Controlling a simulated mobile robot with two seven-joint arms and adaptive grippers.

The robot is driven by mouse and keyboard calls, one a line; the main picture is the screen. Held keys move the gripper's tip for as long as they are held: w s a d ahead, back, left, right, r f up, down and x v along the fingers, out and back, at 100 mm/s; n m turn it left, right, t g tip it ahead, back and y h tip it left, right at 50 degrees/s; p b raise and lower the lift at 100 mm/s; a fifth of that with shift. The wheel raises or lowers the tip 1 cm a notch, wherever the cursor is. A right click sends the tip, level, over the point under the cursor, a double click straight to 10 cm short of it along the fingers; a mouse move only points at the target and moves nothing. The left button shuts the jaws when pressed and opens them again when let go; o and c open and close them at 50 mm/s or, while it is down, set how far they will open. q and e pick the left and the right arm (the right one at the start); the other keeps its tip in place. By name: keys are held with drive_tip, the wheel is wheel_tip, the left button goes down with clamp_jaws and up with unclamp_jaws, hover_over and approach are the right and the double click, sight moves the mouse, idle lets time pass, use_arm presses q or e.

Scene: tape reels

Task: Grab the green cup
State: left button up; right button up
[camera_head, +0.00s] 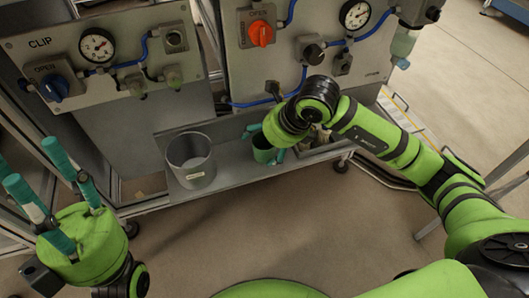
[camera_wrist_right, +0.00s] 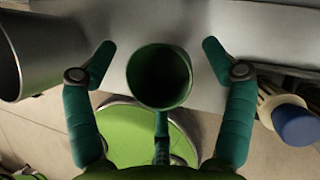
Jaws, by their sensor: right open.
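The green cup (camera_head: 264,155) stands on the grey shelf below the control panels. In the right wrist view the cup (camera_wrist_right: 159,100) is seen from above, with its dark opening facing the camera. My right gripper (camera_wrist_right: 158,52) is open, with one teal finger on each side of the cup and a visible gap to both sides. In the head view my right gripper (camera_head: 265,141) partly covers the cup. My left gripper (camera_head: 32,165) is at the far left, with its teal fingers spread and nothing between them.
A grey metal bucket (camera_head: 190,178) stands on the shelf left of the cup. A blue-ended object with pale bristles (camera_wrist_right: 295,122) lies right of my right gripper. Panels with gauges (camera_head: 97,46) and knobs rise behind. The floor (camera_head: 240,225) in front is clear.

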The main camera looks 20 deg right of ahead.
drive_tip(key=shift+w+a+f, duration=0.1)
drive_tip(key=shift+w+f, duration=0.05)
drive_tip(key=shift+f, duration=0.1)
drive_tip(key=c, duration=1)
